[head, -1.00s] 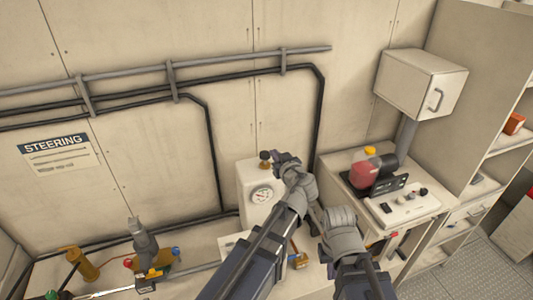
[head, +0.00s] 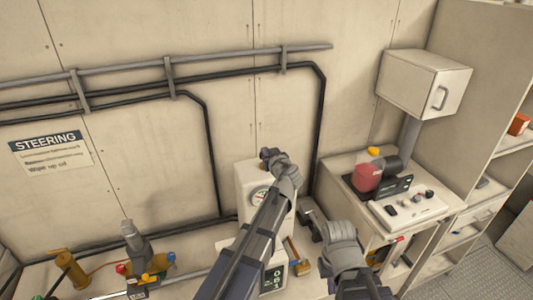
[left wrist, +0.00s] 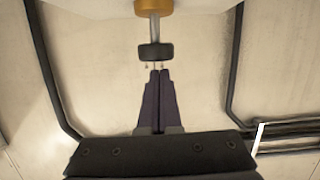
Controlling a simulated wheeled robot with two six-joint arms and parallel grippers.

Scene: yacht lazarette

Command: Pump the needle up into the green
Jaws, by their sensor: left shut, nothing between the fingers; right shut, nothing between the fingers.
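A white pump housing (head: 248,178) stands against the back wall. It carries a round gauge (head: 258,194), partly covered by my left arm; its needle is too small to read. In the left wrist view a black knob (left wrist: 155,52) sits on a metal rod (left wrist: 154,28) that comes out of a brass collar (left wrist: 153,7). My left gripper (left wrist: 158,72) is shut and empty, its tips pointing at the knob and very close to it; I cannot tell if they touch. My right gripper (head: 314,218) looks shut and empty, low to the right of the housing.
A black number panel (head: 274,277) is below the housing, partly behind my left arm. A grey valve assembly (head: 136,245) and brass cylinder (head: 70,268) stand left. Dark pipes (head: 212,150) run along the wall.

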